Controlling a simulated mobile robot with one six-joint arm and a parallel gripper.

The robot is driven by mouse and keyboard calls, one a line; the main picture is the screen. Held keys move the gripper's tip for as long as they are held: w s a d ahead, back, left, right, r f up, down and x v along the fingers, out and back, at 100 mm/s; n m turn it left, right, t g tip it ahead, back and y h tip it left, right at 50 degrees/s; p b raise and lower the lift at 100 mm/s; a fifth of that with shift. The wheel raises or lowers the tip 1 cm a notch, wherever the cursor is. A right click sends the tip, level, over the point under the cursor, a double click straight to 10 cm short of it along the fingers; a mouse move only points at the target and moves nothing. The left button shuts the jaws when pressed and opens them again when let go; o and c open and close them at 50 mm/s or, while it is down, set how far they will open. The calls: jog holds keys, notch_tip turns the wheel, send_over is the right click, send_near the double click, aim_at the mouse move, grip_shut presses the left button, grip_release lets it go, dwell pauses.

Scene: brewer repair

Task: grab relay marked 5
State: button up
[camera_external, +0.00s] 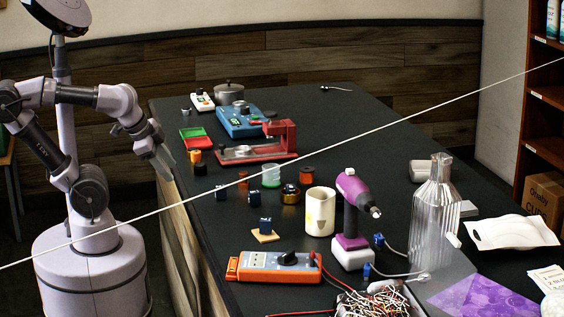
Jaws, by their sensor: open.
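Several small dark blue blocks that look like relays are on the dark table. One relay block (221,193) and another relay block (253,196) stand at the left-middle. A third relay block (265,225) sits on a small tan pad (265,236). Two similar blue pieces, one (379,240) and another (367,271), are near the purple tool. No number can be read on any of them, so I cannot tell which is marked 5. My gripper (165,163) is open and empty at the table's left edge, up and left of the blocks and apart from them.
An orange multimeter (278,267), a white mug (320,212), a purple drill-like tool (353,197) and a clear bottle (434,220) stand to the front and right. A red device (262,150) and blue device (238,122) lie behind. A pale line crosses the view. The table's back right is mostly clear.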

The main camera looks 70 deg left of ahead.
jog(key=shift+o, duration=0.9)
jog(key=w+d+r+n+g+h+p, duration=0.1)
jog(key=w+d+r+n+g+p, duration=0.15)
jog(key=w+r+p, duration=0.65)
jog(key=w+d+r+n+g+h+p, duration=0.1)
jog(key=w+d+r+n+g+p, duration=0.15)
jog(key=w+r+p, duration=0.55)
jog(key=n+g+p, duration=0.2)
jog(key=p, duration=0.1)
send_over(255, 192)
jog(key=f, duration=1.7)
jog(key=shift+w+a, duration=0.1)
jog(key=shift+w, duration=0.2)
jog(key=f, duration=0.2)
jog(key=f+b, duration=0.1)
jog(key=f, duration=0.1)
jog(key=f+b, duration=0.1)
jog(key=f, duration=0.1)
jog(key=shift+s, duration=0.25)
jog(key=shift+r, duration=0.15)
grip_shut()
